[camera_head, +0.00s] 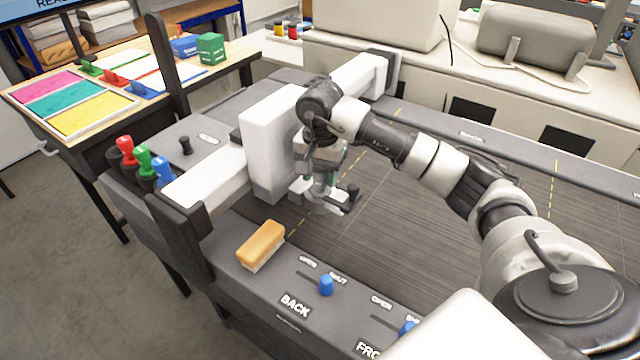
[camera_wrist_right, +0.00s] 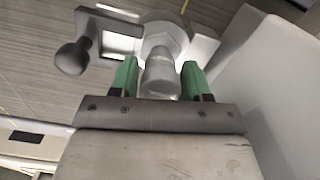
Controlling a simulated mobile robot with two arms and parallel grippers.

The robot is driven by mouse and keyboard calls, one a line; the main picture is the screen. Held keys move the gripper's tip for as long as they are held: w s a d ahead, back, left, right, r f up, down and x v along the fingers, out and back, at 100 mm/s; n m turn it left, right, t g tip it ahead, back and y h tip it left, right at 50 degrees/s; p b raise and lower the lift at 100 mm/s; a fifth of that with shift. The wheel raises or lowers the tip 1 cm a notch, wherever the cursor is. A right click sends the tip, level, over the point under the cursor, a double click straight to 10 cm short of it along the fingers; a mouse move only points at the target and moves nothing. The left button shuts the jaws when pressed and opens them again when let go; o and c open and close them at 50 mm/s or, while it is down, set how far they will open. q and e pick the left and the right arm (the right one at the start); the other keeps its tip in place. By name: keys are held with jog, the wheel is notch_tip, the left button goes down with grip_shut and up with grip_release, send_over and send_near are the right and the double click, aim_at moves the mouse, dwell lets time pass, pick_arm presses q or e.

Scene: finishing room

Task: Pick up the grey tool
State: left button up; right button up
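The grey tool (camera_wrist_right: 161,76) is a short grey cylinder below a pale hex-shaped collar in the right wrist view. The collar is joined to a bracket with a dark-knobbed lever (camera_wrist_right: 72,57). My right gripper (camera_wrist_right: 160,72) has its green fingers on either side of the cylinder, with what look like narrow gaps. In the head view my right gripper (camera_head: 320,178) is at the white gantry carriage (camera_head: 270,145), above the dark slatted bed. The tool is mostly hidden there by the gripper. My left gripper is not in view.
Red (camera_head: 127,150), green (camera_head: 144,160) and blue (camera_head: 163,173) handles stand at the machine's left corner. A wooden brush (camera_head: 261,245) lies on the front rail near blue slide knobs (camera_head: 326,285). The slatted bed (camera_head: 430,230) is clear to the right.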

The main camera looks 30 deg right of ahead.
jog(key=c, duration=0.6)
jog(key=shift+o, duration=0.2)
jog(key=shift+r, duration=0.1)
